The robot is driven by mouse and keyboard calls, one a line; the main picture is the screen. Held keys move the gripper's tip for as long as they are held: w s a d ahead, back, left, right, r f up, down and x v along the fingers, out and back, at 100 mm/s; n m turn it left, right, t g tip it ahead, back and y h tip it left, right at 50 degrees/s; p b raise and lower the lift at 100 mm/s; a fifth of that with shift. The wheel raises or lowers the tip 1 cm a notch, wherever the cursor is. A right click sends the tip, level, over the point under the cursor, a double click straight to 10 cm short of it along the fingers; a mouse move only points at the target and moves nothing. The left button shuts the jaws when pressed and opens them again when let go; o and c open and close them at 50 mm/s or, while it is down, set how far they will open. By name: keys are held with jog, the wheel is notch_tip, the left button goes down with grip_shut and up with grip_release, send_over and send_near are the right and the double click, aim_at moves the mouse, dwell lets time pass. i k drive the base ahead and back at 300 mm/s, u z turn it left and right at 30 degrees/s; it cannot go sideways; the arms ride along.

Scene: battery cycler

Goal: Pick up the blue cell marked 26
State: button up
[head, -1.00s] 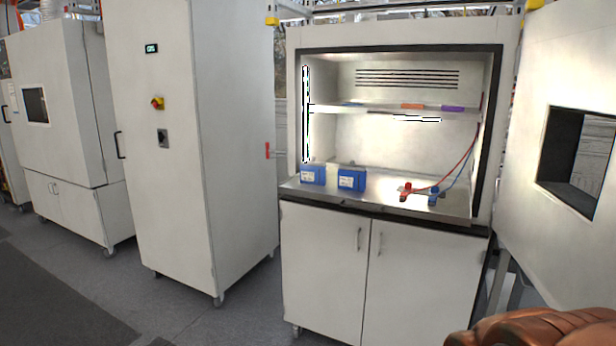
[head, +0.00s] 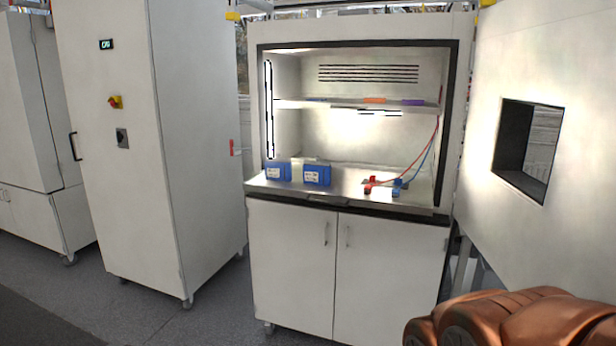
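Two blue cells with white labels stand side by side near the front left of the metal tray in the open chamber. One is the left blue cell (head: 278,171), the other the right blue cell (head: 317,175). The label print is too small to read, so I cannot tell which is marked 26. My gripper is not in view; only a copper-coloured part of my arm shows at the bottom right.
The tray (head: 345,189) also holds red and blue clamps (head: 370,186) on cables at right. A shelf (head: 340,104) above carries flat coloured items. The open chamber door (head: 490,75) stands at right, a tall cabinet (head: 140,150) at left. Floor in front is clear.

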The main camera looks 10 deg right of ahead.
aim_at(313, 175)
jog(key=z, duration=0.1)
jog(key=i, duration=1.2)
jog(key=u, duration=0.1)
